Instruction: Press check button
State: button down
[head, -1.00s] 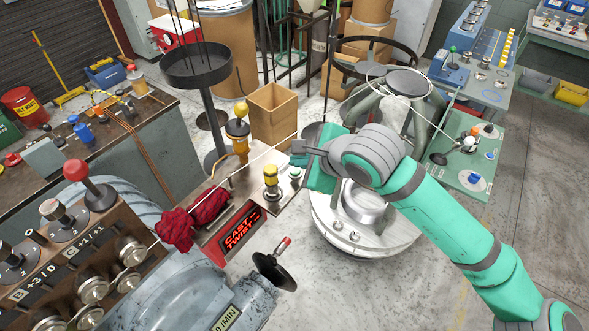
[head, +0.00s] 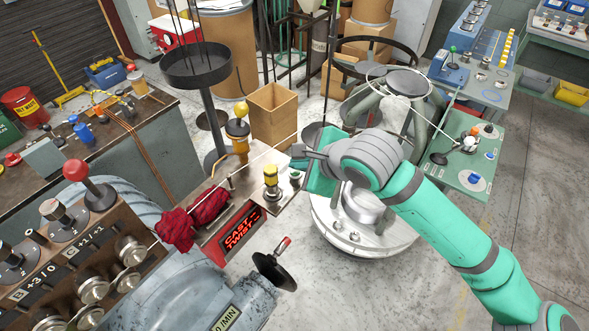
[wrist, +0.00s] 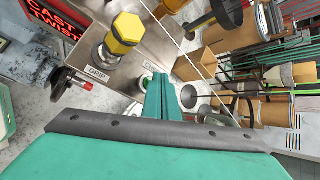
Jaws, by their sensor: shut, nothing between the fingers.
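The button panel (head: 228,192) is a metal plate in the middle of the head view. A small green button (head: 295,174) sits near its right end, beside a yellow-topped knob (head: 271,180). In the wrist view the knob (wrist: 122,35) has a GRIP label. A round button (wrist: 146,82) beside the fingers is partly hidden by them, and the label above it, starting with C, is only partly readable. My gripper (head: 299,156) is shut and empty, just above the green button in the head view. Its fingers also show in the wrist view (wrist: 165,85). I cannot tell whether they touch the button.
A red-lit CAST TWIST display (head: 240,228) and a red cloth (head: 190,218) are left of the knob. A black handwheel (head: 273,271) stands in front. A taut wire crosses above the panel. An amber post (head: 238,135) rises behind, near an open cardboard box (head: 273,112).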

jog(key=shift+f, duration=0.4)
dwell(0.8)
jog(key=shift+r, duration=0.8)
notch_tip(320, 180, up, 5)
dwell(0.6)
dwell(0.6)
